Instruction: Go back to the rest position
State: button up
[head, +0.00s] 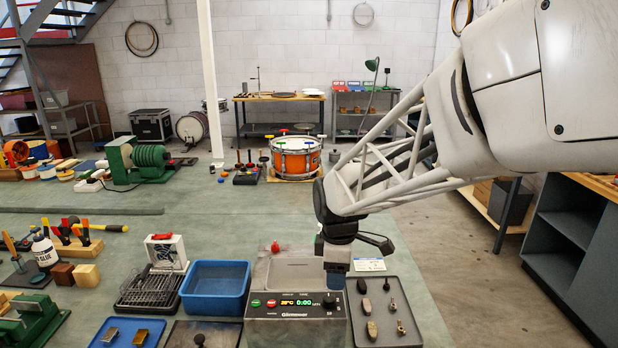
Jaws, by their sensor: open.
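My arm reaches in from the upper right. My gripper (336,275) points down over the right side of a grey machine (294,332) with a green lit display, at the front middle of the bench. It looks small and dark here, and nothing shows between its jaws; I cannot tell whether the tips touch the machine. The machine has a light lid or top (297,270) with a red knob (275,247) at its back.
A grey tray (411,322) with several metal parts lies right of the machine. A blue bin (215,287) and a black rack (150,290) stand left. An orange drum (296,163) sits farther back. The green bench (210,222) is clear in the middle.

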jog(key=s+d+r+m, duration=0.2)
jog(key=s+d+m, duration=0.2)
jog(key=s, duration=0.4)
jog(key=s+d+r+m+t, duration=0.1)
jog(key=s+d+r+m, duration=0.1)
jog(key=s+d+m, duration=0.2)
jog(key=s+d+r+m+t, duration=0.1)
jog(key=s+d+r+m, duration=0.1)
jog(key=s+m, duration=0.6)
jog(key=s+d, duration=0.1)
jog(key=s, duration=0.3)
jog(key=shift+d+m, duration=0.3)
jog(key=shift+d, duration=0.1)
